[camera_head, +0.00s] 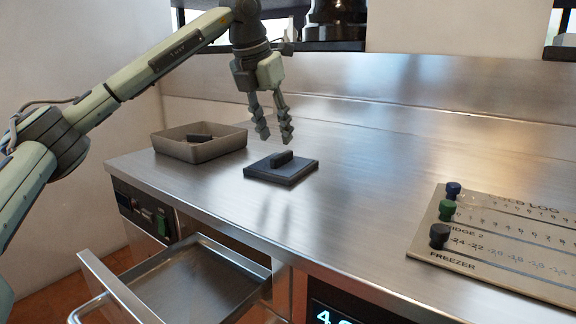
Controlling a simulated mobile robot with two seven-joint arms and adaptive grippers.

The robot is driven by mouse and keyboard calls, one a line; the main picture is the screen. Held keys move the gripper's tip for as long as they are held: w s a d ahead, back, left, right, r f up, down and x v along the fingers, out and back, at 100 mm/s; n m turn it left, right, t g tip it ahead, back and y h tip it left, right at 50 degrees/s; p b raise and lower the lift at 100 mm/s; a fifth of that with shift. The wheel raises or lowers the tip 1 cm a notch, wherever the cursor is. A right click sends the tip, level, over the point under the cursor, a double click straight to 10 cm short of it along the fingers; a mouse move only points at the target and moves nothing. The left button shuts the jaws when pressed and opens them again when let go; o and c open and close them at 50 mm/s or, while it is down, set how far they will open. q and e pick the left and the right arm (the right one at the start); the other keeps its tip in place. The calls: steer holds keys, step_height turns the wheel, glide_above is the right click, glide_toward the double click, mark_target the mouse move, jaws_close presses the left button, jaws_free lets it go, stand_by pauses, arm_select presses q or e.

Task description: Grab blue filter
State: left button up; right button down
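A flat, dark slate square block with a raised handle, which may be the filter (284,172), lies on the steel counter (350,205). Its colour looks dark grey-blue rather than bright blue. My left gripper (275,136) hangs just above it, fingers pointing down. The fingers are apart with nothing between them. The handle stands below the fingertips, and the gripper does not appear to touch it. My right gripper is out of view.
A brown-grey tray (198,152) with a small dark item inside stands left of the block. An open metal drawer (190,285) juts out below the counter. A log board (500,245) with blue, green and black knobs lies at right. The middle counter is clear.

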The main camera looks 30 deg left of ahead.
mark_target(281, 154)
arm_select(q)
steer(key=x, duration=0.5)
steer(key=shift+w+f, duration=0.1)
steer(key=shift+f, duration=0.25)
jaws_close()
